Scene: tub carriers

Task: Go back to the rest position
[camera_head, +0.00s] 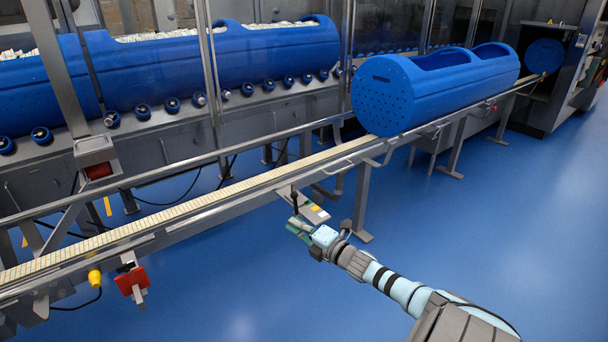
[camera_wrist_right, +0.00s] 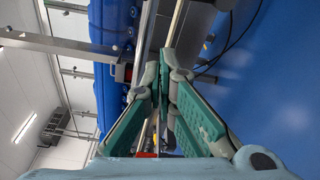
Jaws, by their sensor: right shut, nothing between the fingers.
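My right gripper (camera_head: 297,222) is in the lower middle of the head view, in front of the conveyor's near side and over the blue floor. Its arm reaches in from the lower right. In the right wrist view the green-padded fingers of the right gripper (camera_wrist_right: 161,78) come together at their tips, with nothing held between them. My left gripper and arm do not show in either view.
A conveyor (camera_head: 190,208) with a pale belt runs diagonally just beyond my right gripper. A large blue tub carrier (camera_head: 440,92) lies on it. More filled blue tubs (camera_head: 235,65) stand behind. The blue floor (camera_head: 480,225) at the right is clear.

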